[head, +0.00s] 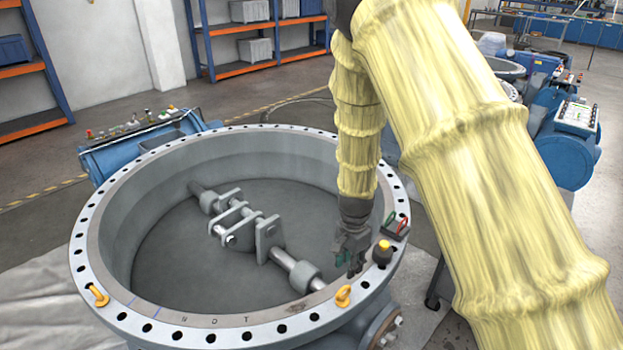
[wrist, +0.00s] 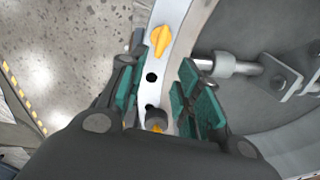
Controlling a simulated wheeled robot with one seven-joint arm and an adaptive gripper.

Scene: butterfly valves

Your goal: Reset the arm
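The arm in its yellow cover (head: 470,140) reaches down over the right side of a large round grey valve body (head: 85,245). My gripper (head: 350,262) points down over the valve's near right rim. In the wrist view, my gripper (wrist: 161,75) has its two green-padded fingers apart, with part of the pale flange rim visible between them. A dark cylinder with a yellow top (head: 382,252) stands on the rim just right of the gripper. A dark piece with yellow (wrist: 156,122) shows low between the fingers; whether the fingers touch it I cannot tell.
Yellow lifting eyes sit on the rim at left (head: 98,295) and near right (head: 343,296). A shaft with brackets (head: 268,238) crosses the valve. Blue machines (head: 567,140) and shelving (head: 265,60) stand behind.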

